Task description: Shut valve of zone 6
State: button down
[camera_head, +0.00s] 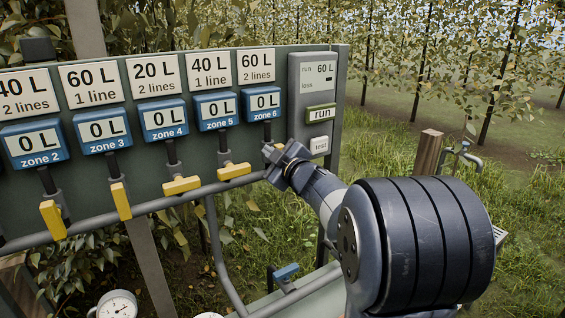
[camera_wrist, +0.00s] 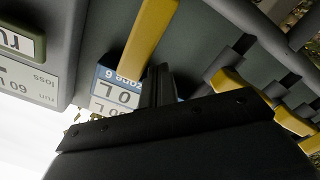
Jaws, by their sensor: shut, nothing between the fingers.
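The zone 6 meter (camera_head: 262,103) reads 0 L under a sign "60 L, 2 lines". Its valve is mostly hidden behind my gripper (camera_head: 284,160) in the head view; only a small yellow bit shows. In the wrist view the zone 6 label (camera_wrist: 122,78) appears upside down, and a long yellow handle (camera_wrist: 150,38) runs from the top edge to beside it. My shut, empty fingers (camera_wrist: 158,85) are close beside the handle's lower end. I cannot tell if they touch it. This handle lies at a clear angle to the neighbouring yellow handle (camera_wrist: 240,92).
Zone 5 (camera_head: 234,172) and zone 4 (camera_head: 182,186) handles lie along the pipe; zone 3 (camera_head: 121,201) and zone 2 (camera_head: 53,220) handles hang across it. A run/test panel (camera_head: 315,100) stands just right of zone 6. A blue-handled valve (camera_head: 286,272) sits below.

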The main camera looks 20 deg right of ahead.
dwell(0.3)
jog(key=shift+w+d+r+p, duration=0.15)
jog(key=shift+d+r+p, duration=0.4)
jog(key=shift+p, duration=0.25)
jog(key=shift+d, duration=0.1)
jog(key=shift+w+d+r+p, duration=0.1)
jog(key=shift+d+r+p, duration=0.1)
jog(key=shift+d+p, duration=0.4)
jog(key=shift+d+f, duration=0.1)
